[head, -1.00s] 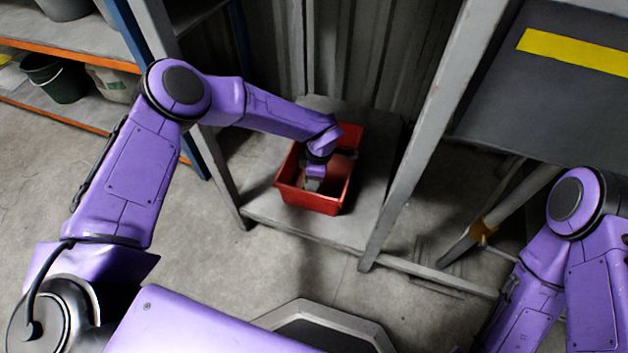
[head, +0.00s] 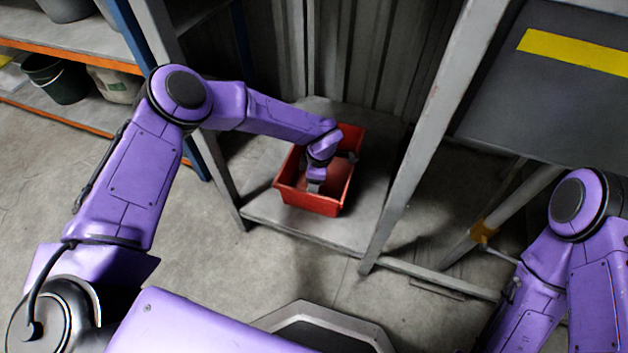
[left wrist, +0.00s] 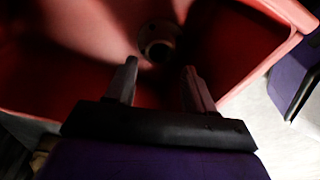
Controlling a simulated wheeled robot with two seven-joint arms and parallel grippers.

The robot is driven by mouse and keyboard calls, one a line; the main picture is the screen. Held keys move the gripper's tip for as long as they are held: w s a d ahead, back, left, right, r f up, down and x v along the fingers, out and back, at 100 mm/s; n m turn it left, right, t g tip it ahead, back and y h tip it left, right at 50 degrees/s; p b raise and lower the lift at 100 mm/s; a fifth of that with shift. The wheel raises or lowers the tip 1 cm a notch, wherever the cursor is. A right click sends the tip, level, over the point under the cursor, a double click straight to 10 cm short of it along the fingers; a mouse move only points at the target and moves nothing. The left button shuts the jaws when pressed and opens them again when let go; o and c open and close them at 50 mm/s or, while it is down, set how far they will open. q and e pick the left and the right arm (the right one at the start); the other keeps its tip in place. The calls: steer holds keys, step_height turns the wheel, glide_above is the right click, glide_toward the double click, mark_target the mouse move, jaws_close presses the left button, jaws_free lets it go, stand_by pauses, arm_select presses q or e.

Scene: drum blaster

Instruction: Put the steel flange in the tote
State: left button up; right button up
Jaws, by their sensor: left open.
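The steel flange (left wrist: 158,42), a dark round piece with a central hole, shows in the left wrist view inside the red tote (left wrist: 75,45), apparently on its floor. The tote (head: 312,201) stands on a low grey shelf in the head view. My left gripper (head: 316,182) reaches down into the tote. Its two fingers (left wrist: 160,78) are apart with nothing between them, and the flange lies just beyond their tips. In the head view the flange is hidden by the gripper and tote. My right gripper is out of view; only its arm shows at the right.
The low grey shelf (head: 375,215) has bare room around the tote. Grey uprights (head: 425,140) stand at both sides of it. A dark panel with a yellow stripe (head: 575,52) is at upper right. Shelving with buckets (head: 55,78) is at upper left.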

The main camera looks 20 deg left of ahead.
arm_select(q)
step_height(320, 180, up, 13)
steer(key=d+p, duration=0.1)
steer(key=p, duration=0.3)
steer(key=shift+w+d+p, duration=0.15)
steer(key=shift+d+p, duration=0.05)
steer(key=shift+p, duration=0.2)
